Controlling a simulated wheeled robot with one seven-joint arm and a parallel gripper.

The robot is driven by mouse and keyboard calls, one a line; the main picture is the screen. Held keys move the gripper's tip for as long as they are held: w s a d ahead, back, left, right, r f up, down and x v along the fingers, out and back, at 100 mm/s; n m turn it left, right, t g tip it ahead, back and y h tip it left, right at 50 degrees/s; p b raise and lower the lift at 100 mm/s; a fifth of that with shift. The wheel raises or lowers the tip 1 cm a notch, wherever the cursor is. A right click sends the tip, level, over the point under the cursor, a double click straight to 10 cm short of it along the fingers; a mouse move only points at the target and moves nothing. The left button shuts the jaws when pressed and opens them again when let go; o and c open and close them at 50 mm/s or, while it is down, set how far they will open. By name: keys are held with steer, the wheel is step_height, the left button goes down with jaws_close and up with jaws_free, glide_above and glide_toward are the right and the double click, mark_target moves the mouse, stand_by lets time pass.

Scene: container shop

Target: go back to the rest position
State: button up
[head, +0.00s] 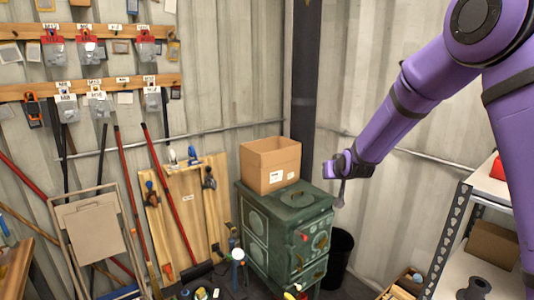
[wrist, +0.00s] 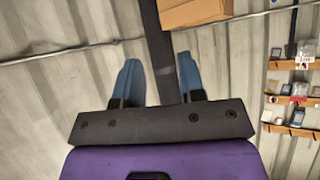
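My gripper (wrist: 158,60) shows in the wrist view with its two blue fingers apart. Nothing is between them; a dark upright post of the wall stands behind the gap. In the head view my gripper (head: 340,192) hangs from the purple arm at the right of the cardboard box, in front of the corrugated wall. Its fingers look small and dark there and seem to touch nothing.
An open cardboard box (head: 270,168) stands on a green stove-like cabinet (head: 287,238). A black bin (head: 340,258) is beside it. A metal shelf (head: 450,235) is at the right, under my arm. Tools and wooden boards (head: 188,215) lean at the left wall.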

steer(key=s+d+r+g, duration=0.1)
steer(key=s+d+r, duration=0.2)
steer(key=s+r, duration=0.6)
steer(key=s+d+r+g, duration=0.2)
steer(key=s+r, duration=0.4)
steer(key=s, duration=0.6)
steer(key=s+d+g, duration=0.1)
steer(key=s+d, duration=0.1)
steer(key=s, duration=1.1)
steer(key=s+d+r+g+h, duration=0.1)
steer(key=s+d+g, duration=0.1)
steer(key=s, duration=1.2)
steer(key=shift+r+m, duration=0.2)
steer(key=shift+m, duration=0.2)
steer(key=shift+w+d, duration=0.1)
